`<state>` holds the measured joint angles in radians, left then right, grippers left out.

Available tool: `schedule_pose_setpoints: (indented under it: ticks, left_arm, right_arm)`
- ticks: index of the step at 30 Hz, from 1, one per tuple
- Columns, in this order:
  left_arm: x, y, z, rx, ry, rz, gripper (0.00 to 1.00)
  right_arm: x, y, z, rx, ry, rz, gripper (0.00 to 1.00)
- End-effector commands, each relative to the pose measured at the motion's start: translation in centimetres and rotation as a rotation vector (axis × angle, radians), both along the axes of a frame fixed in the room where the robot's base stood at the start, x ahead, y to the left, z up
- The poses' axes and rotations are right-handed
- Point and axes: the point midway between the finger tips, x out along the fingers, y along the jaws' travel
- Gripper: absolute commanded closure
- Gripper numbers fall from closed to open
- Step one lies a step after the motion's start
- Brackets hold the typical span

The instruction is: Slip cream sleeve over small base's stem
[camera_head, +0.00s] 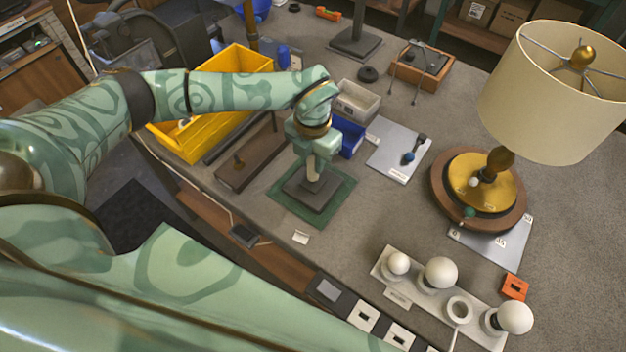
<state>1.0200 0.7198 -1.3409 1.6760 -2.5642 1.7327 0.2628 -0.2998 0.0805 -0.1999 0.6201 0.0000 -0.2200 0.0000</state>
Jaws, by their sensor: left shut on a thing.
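The small base (318,200) is a dark square plate lying on a green mat (284,208) near the front of the bench. My left gripper (313,174) points down over the middle of this base and is shut. A small cream piece, which looks like the sleeve (313,172), shows between its fingertips, low above the base. The stem is hidden by the gripper and the sleeve, so I cannot tell whether the sleeve is around it. My right gripper is not in view.
A brown board with a peg (236,175) and a yellow bin (233,64) lie left. A blue bin (350,137) stands close behind the gripper. The large lamp (494,160) stands right. A bulb rack (413,284) is at front right. Bench between is clear.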

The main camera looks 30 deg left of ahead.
Motion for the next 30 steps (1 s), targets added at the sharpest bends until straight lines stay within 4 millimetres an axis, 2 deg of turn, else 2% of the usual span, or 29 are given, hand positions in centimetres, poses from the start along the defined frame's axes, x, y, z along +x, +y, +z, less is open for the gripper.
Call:
schedule_pose_setpoints:
  ticks: [30]
  left_arm:
    - [0.0, 0.0, -1.1, 0.000, 0.001, 0.000, 1.00]
  right_arm:
    - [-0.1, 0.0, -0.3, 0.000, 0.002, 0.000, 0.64]
